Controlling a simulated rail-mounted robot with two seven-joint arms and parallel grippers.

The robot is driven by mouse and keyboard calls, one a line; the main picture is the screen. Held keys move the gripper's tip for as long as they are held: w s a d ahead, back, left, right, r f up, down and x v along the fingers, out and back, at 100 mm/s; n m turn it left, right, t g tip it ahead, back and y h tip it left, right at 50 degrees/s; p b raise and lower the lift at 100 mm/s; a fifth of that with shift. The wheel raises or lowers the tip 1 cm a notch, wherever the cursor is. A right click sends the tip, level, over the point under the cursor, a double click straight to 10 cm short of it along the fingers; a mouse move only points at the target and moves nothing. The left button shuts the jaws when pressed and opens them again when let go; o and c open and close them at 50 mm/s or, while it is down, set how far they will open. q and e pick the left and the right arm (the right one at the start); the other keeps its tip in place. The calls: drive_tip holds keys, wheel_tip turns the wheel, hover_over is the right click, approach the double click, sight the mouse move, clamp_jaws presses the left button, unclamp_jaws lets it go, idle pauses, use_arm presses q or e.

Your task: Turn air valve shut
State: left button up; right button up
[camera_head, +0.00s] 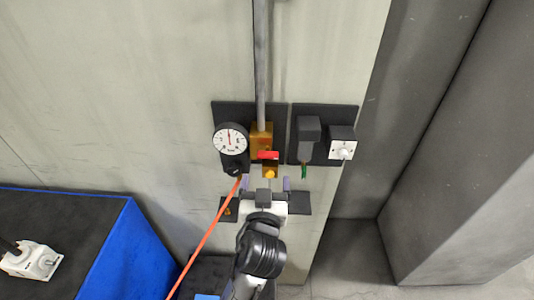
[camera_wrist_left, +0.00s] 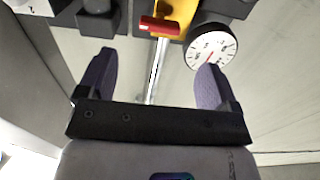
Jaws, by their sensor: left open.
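The air valve has a short red handle (camera_head: 268,155) on a yellow-brass body (camera_head: 262,137) on the wall panel, below a vertical grey pipe. The handle lies roughly crosswise to the pipe. In the left wrist view the red handle (camera_wrist_left: 160,26) shows beyond the fingers, near the top, with part of the yellow body (camera_wrist_left: 180,12). My left gripper (camera_head: 266,184) is open and empty, just below the valve in the head view. Its two purple fingers (camera_wrist_left: 158,64) are spread wide and apart from the handle. My right gripper is in neither view.
A round pressure gauge (camera_head: 231,138) sits left of the valve, with an orange hose (camera_head: 208,232) running down below it. A grey box (camera_head: 308,130) and a white knob unit (camera_head: 342,148) are mounted at the right. A blue-edged table (camera_head: 125,245) stands lower left.

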sight(268, 158)
use_arm(q)
drive_tip(key=w+p, duration=0.1)
drive_tip(key=w, duration=0.7)
drive_tip(key=shift+w+d, duration=0.15)
drive_tip(key=shift+d, duration=0.05)
drive_tip(key=shift+w, duration=0.75)
drive_tip(key=c, duration=0.9)
